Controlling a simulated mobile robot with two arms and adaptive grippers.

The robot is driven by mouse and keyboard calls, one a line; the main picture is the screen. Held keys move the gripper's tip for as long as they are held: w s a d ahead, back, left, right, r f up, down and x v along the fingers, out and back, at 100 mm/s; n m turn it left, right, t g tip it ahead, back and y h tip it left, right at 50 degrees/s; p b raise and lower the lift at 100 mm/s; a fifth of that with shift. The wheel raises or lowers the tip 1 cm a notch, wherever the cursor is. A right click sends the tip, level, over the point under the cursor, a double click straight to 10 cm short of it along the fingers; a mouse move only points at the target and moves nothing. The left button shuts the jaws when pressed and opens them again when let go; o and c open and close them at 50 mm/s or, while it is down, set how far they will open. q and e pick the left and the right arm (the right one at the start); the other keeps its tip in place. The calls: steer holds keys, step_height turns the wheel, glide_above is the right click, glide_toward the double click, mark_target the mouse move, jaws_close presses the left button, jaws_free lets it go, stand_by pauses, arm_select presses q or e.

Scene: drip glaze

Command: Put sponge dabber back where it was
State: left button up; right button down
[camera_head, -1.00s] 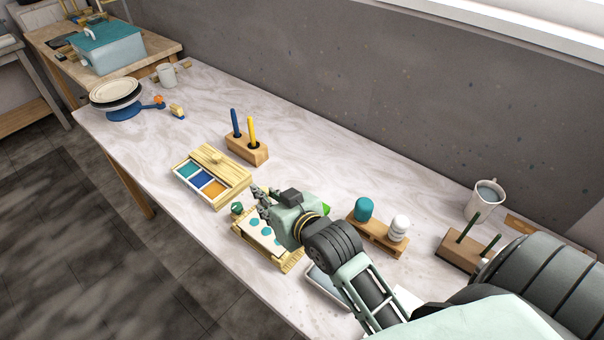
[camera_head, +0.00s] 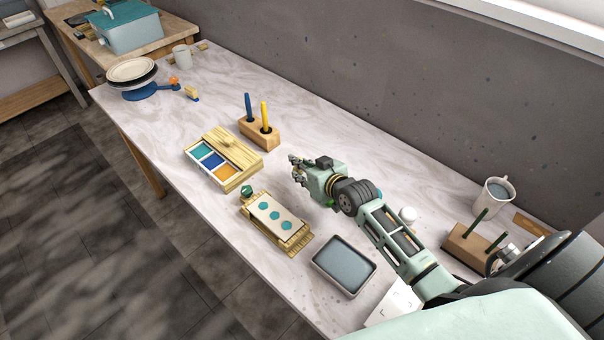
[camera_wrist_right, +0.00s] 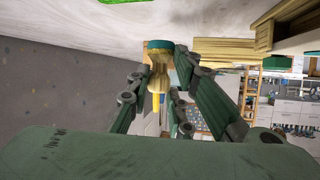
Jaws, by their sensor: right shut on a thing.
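The sponge dabber (camera_wrist_right: 159,60) shows in the right wrist view as a turned wooden handle with a teal end. My right gripper (camera_head: 297,172) is shut on it, and its fingers (camera_wrist_right: 160,95) flank the handle. In the head view the dabber is too small and covered to make out. The gripper is over the table between the pen block and the stamped tile. A wooden stand holding a teal and a white rounded piece is mostly hidden behind my right forearm; the white top (camera_head: 407,214) shows. My left gripper is not in view.
A tile with teal dots (camera_head: 262,206) lies on a wooden frame (camera_head: 292,245). Nearby are a paint box (camera_head: 236,181), a pen block (camera_head: 260,135), a grey-filled tray (camera_head: 344,264), a mug (camera_head: 493,197) and a two-peg wooden block (camera_head: 465,248). The table behind the gripper is clear.

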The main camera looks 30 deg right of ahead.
mark_target(301, 173)
steer(key=shift+f, duration=1.7)
steer(key=shift+f, duration=0.1)
steer(key=c, duration=1.6)
jaws_free()
steer(key=v, duration=1.2)
